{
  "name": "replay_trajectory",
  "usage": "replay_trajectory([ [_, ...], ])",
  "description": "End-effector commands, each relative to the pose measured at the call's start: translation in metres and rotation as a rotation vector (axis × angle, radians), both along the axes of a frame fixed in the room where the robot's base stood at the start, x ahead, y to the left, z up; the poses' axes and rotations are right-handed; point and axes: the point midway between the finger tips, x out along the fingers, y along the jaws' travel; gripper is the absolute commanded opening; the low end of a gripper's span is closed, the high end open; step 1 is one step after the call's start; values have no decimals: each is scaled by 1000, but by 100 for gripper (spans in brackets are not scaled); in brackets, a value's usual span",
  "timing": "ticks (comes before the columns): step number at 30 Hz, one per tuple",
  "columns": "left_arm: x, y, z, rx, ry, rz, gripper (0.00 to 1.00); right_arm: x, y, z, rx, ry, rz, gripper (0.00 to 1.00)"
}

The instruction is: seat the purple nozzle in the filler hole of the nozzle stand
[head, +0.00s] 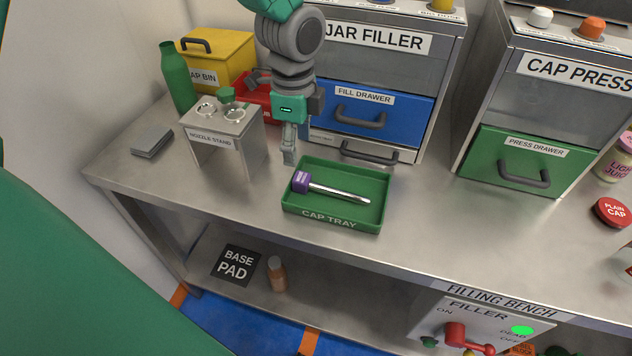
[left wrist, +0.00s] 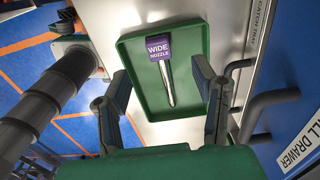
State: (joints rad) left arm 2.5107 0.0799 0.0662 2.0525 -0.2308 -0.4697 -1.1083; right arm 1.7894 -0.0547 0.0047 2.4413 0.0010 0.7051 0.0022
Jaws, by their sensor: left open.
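The purple nozzle (head: 300,182) lies on its side in the green cap tray (head: 350,219), its metal tube pointing right. In the left wrist view the nozzle (left wrist: 158,48) reads "WIDE NOZZLE" and lies in the tray (left wrist: 196,33) beyond the fingertips. The nozzle stand (head: 212,140) is a grey bench-like holder left of the tray, with two ringed holes on top. A small green piece shows at its back edge; I cannot tell if it sits in a hole. My left gripper (head: 289,158) is open and empty, above the tray's back-left corner. It also shows in the left wrist view (left wrist: 160,78).
The jar filler's blue fill drawer (head: 400,125) and handles stand close behind the tray. A yellow cap bin (head: 228,58), red bin (head: 258,97) and green bottle (head: 177,80) are behind the stand. Grey plates (head: 152,142) lie left.

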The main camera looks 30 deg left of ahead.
Motion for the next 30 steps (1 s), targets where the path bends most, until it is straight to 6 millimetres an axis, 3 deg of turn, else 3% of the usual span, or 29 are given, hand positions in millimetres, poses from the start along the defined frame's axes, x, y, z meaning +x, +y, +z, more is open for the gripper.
replay_trajectory([
  [3, 1, 0, -25, 1, 4, 1, 53, 0, 0, -3, 0, 0, 0, 40],
  [11, 0, -1, -45, 1, 1, 1, 53, 0, 0, -4, 0, 0, 0, 40],
  [21, -1, -8, -89, 1, 1, 2, 53, 0, 0, -7, 0, 0, 0, 40],
  [29, -2, -8, -92, 0, -2, 2, 53, 0, 0, -7, 0, -1, 0, 40],
  [30, -2, -8, -92, -1, -1, 2, 50, 0, 0, -7, 0, 0, 0, 40],
])
